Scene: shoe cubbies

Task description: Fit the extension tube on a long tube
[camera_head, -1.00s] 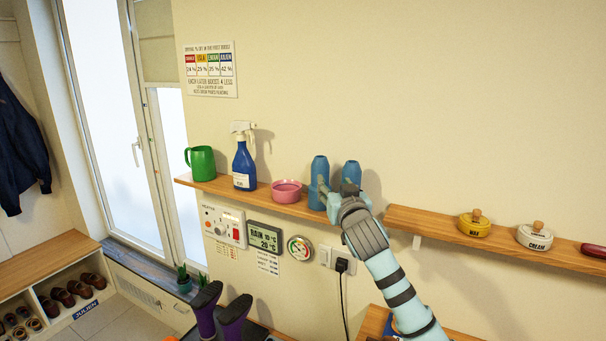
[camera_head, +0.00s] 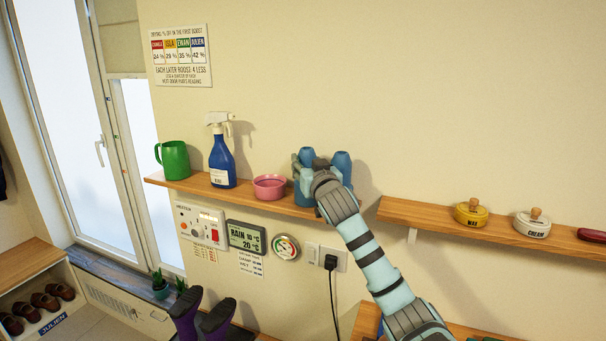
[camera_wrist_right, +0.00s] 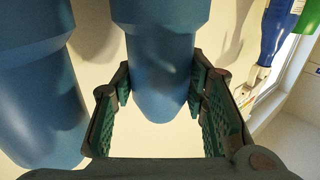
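Two blue tubes with narrowed tops stand upright side by side on the wooden shelf, the left blue tube (camera_head: 308,154) and the right blue tube (camera_head: 342,165). I cannot tell which is the extension tube; no long tube is clearly visible. My right gripper (camera_head: 305,172) is at the left blue tube. In the right wrist view, which is upside down, my right gripper (camera_wrist_right: 161,82) has one finger on each side of the left tube's narrowed part (camera_wrist_right: 160,85). Its fingers are apart, their tips very close to the tube; firm contact is not clear. My left gripper is not in view.
On the left shelf (camera_head: 240,197) are a pink bowl (camera_head: 269,188), a blue spray bottle (camera_head: 221,160) and a green jug (camera_head: 174,160). A right shelf (camera_head: 425,218) holds wax and cream tins. Purple boots (camera_head: 214,321) stand below.

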